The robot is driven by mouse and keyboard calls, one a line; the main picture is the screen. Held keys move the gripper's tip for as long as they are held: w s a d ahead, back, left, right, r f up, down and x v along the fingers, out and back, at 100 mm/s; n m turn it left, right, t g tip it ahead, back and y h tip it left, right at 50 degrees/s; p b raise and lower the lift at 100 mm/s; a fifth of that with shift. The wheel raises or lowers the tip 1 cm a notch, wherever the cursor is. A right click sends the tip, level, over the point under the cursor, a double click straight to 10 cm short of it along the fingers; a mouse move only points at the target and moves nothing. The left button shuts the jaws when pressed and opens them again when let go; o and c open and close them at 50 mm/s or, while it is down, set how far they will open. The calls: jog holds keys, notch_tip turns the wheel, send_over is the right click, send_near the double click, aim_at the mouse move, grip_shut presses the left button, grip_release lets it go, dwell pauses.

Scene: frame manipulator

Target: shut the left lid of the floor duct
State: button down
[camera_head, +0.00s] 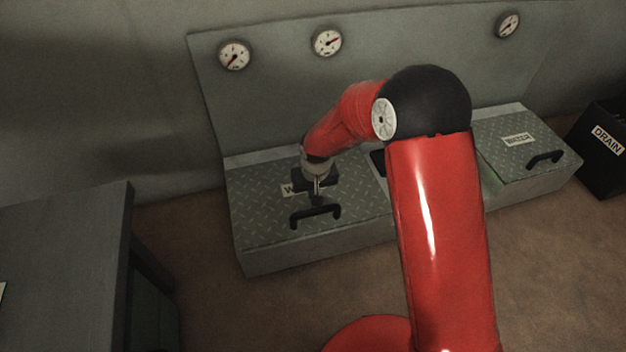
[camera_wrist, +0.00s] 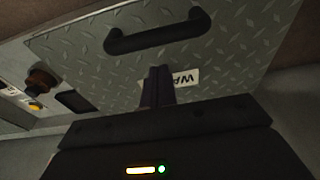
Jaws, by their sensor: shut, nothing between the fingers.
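The floor duct (camera_head: 320,240) is a low grey box along the wall. Its left lid (camera_head: 262,218) is a diamond-plate panel that lies flat and looks level with the duct top. The lid has a black handle (camera_head: 315,214) near its front edge and a white label partly hidden by my gripper. My gripper (camera_head: 317,190) is shut and empty, pointing down over the left lid just behind the handle. In the wrist view the shut fingers (camera_wrist: 158,85) are in front of the label, with the lid (camera_wrist: 85,50) and handle (camera_wrist: 158,32) beyond. I cannot tell whether the fingertips touch the lid.
The right lid (camera_head: 500,150) with its own handle lies on the duct's right end. A black DRAIN bin (camera_head: 603,150) stands at the far right. A dark cabinet (camera_head: 65,260) stands at the left. Gauges (camera_head: 327,42) are on the back panel. Brown floor in front is open.

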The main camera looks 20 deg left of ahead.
aim_at(316, 211)
jog(key=shift+s+d+f, duration=0.2)
jog(key=shift+s+f, duration=0.1)
jog(key=shift+f, duration=0.15)
jog(key=shift+s+d+f, duration=0.15)
jog(key=shift+s+f, duration=0.15)
jog(key=shift+f, duration=0.15)
jog(key=shift+s+d+f+b, duration=0.15)
jog(key=shift+s+f+b, duration=0.05)
jog(key=shift+f+b, duration=0.4)
jog(key=shift+s+d+f+b, duration=0.1)
jog(key=shift+s+f+b, duration=0.05)
jog(key=shift+f+b, duration=0.4)
jog(key=shift+s+d+f, duration=0.2)
jog(key=shift+s, duration=0.1)
notch_tip(316, 211, up, 15)
jog(key=w+p, duration=0.1)
jog(key=p, duration=0.3)
jog(key=shift+a+f, duration=0.2)
jog(key=shift+a, duration=0.15)
